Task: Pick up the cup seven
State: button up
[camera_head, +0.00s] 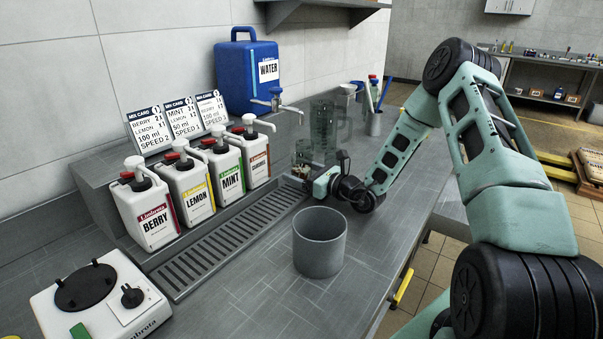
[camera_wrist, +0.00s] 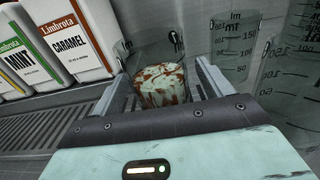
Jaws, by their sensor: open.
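In the wrist view a clear cup (camera_wrist: 160,50) stands between the two fingers of my gripper (camera_wrist: 163,82). A mottled pale green and red-brown mass (camera_wrist: 163,85) shows in its lower part. The fingers are open, one on each side; I cannot tell whether either touches the cup. No number seven is readable on it. In the head view my gripper (camera_head: 312,177) is low over the counter beside the clear vessels, its fingertips partly hidden. Clear measuring beakers (camera_wrist: 235,45) with printed scales stand just right of the cup in the wrist view.
Pump bottles for berry (camera_head: 150,215), lemon (camera_head: 190,187), mint (camera_head: 224,167) and caramel (camera_head: 256,155) line a ledge to the left. A drip grate (camera_head: 225,245) runs before them. A grey bin (camera_head: 320,243) stands in front. A blue water jug (camera_head: 248,75) is behind.

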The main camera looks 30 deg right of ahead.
jog(key=c, duration=1.2)
jog(key=shift+r, duration=0.1)
jog(key=shift+s+r, duration=0.15)
jog(key=shift+r, duration=0.2)
jog(key=r, duration=0.6)
jog(key=shift+s+d+r, duration=0.1)
jog(key=shift+s+d, duration=0.1)
jog(key=shift+s, duration=0.1)
jog(key=shift+c, duration=0.2)
jog(key=b+v, duration=0.1)
jog(key=v, duration=1.8)
jog(key=shift+a+r+b, duration=0.1)
jog(key=shift+b, duration=0.2)
